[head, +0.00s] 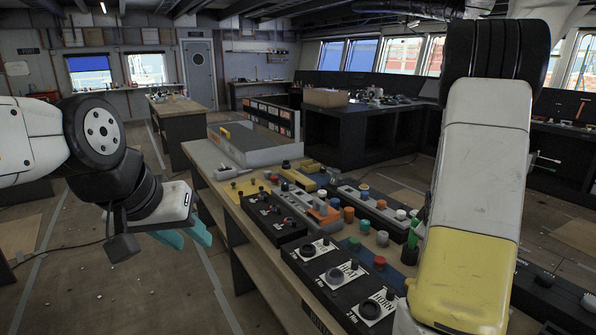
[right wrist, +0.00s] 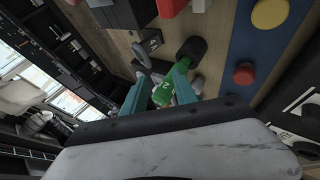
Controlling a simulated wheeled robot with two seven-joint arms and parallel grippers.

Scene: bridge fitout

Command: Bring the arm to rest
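My left gripper (head: 196,233) hangs at the left of the head view, with its teal fingers apart and empty, over the floor beside the workbench (head: 262,268). My right arm (head: 475,180) stands at the right of the head view and hides its own gripper there. In the right wrist view my right gripper (right wrist: 160,82) has its teal fingers apart, above the bench. A green piece marked 2 (right wrist: 162,95) shows between and beyond the fingers, partly behind one of them. I see no grip on it. A green piece (head: 413,230) also shows beside my right arm in the head view.
The bench carries a black panel with labelled knobs (head: 345,285), a box of switches (head: 274,212), coloured buttons and a grey console (head: 240,143). A dark counter (head: 350,130) runs behind. Open floor (head: 130,280) lies left of the bench.

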